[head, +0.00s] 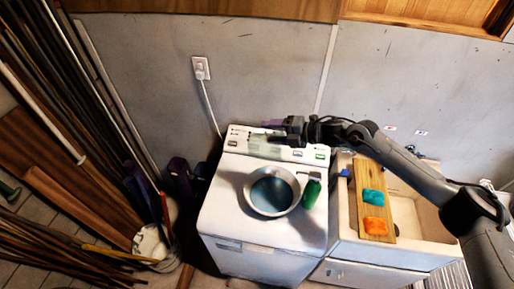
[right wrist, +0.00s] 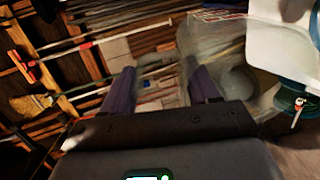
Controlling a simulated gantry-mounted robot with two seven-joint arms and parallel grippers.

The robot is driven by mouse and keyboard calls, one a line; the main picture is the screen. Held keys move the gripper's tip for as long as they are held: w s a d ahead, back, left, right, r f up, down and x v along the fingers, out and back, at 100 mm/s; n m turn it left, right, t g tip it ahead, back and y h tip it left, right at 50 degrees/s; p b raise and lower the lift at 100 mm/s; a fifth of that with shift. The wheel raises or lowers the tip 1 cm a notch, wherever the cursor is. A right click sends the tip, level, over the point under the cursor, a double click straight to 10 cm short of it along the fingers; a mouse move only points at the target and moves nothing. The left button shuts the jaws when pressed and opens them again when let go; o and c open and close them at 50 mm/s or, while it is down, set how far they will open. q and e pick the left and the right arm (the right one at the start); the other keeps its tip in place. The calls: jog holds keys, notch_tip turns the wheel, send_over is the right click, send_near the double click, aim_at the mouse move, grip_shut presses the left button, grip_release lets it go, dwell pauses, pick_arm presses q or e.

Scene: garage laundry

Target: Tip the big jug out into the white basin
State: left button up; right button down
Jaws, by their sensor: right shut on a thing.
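A round, pale-rimmed basin (head: 249,199) with a blue-grey inside sits on top of the white washing machine in the head view. My right gripper (head: 270,126) is above the back of the machine, behind the basin. In the right wrist view its two purple fingers (right wrist: 160,88) are shut on the big clear jug (right wrist: 222,42), whose see-through wall shows beside the right finger. The exact grip point is hidden. The jug is hard to make out in the head view, so its tilt and contents cannot be told. My left gripper is not in view.
A green bottle (head: 311,194) stands just right of the basin. A pale sink (head: 404,225) at the right carries a wooden board (head: 367,189) with a teal thing (head: 373,196) and an orange thing (head: 375,226). Long poles and boards (head: 70,90) lean at the left.

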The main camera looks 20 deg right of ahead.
jog(key=shift+r+p, duration=0.35)
jog(key=shift+p, duration=0.3)
jog(key=g+h+p, duration=0.1)
jog(key=p, duration=0.1)
jog(key=g+h+p, duration=0.1)
jog(key=p, duration=0.2)
jog(key=shift+a+r+h, duration=0.1)
jog(key=shift+r+h, duration=0.2)
jog(key=shift+r, duration=0.1)
jog(key=shift+w+f+g+h+b, duration=0.1)
jog(key=shift+g+h+b, duration=0.2)
jog(key=shift+g+h, duration=0.8)
jog(key=shift+h, duration=0.3)
